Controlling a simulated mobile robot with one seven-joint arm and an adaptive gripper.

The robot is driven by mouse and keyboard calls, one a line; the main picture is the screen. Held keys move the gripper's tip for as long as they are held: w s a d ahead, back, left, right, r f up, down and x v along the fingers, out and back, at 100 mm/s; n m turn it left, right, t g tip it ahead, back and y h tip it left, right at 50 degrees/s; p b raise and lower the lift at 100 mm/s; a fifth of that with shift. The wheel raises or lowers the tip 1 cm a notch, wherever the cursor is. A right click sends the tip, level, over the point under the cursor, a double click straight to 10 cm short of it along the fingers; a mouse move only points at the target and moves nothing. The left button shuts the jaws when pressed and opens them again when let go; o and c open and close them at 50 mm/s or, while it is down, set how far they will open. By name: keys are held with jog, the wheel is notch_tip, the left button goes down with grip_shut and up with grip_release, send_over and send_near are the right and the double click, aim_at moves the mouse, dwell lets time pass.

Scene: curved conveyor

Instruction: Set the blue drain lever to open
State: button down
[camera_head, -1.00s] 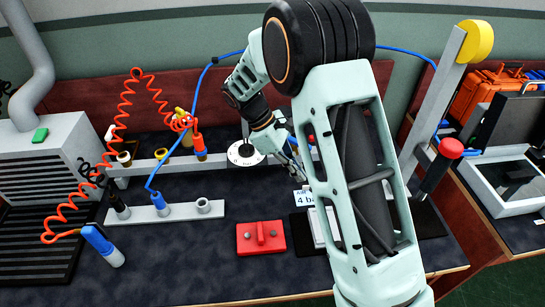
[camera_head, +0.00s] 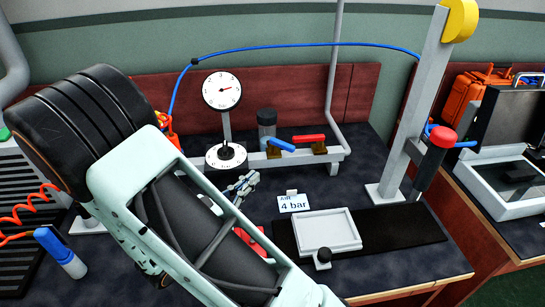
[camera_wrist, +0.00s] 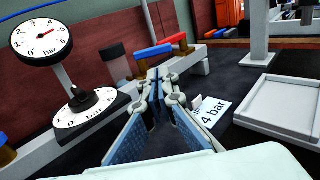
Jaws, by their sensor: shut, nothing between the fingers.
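The blue drain lever (camera_head: 281,144) sits on the grey rail at the back, below and right of a dark-topped filter bowl (camera_head: 267,125). It slants down to the right. It also shows in the wrist view (camera_wrist: 154,50), beyond my fingertips. A red lever (camera_head: 309,138) on a brass valve lies just right of it. My gripper (camera_head: 249,178) is shut and empty, in front of the rail and below the blue lever, apart from it. In the wrist view its fingertips (camera_wrist: 159,76) meet below the lever.
A pressure gauge (camera_head: 222,91) stands above a round dial with a black knob (camera_head: 226,154), left of the levers. A "4 bar" card (camera_head: 293,203) and a grey tray (camera_head: 328,233) stand in front.

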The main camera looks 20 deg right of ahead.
aim_at(286, 149)
jog(key=b+x, duration=0.1)
jog(key=x, duration=1.1)
jog(key=shift+w+d, duration=0.1)
jog(key=shift+d, duration=0.1)
jog(key=shift+w+d, duration=0.2)
jog(key=shift+d, duration=0.6)
jog(key=shift+a, duration=0.1)
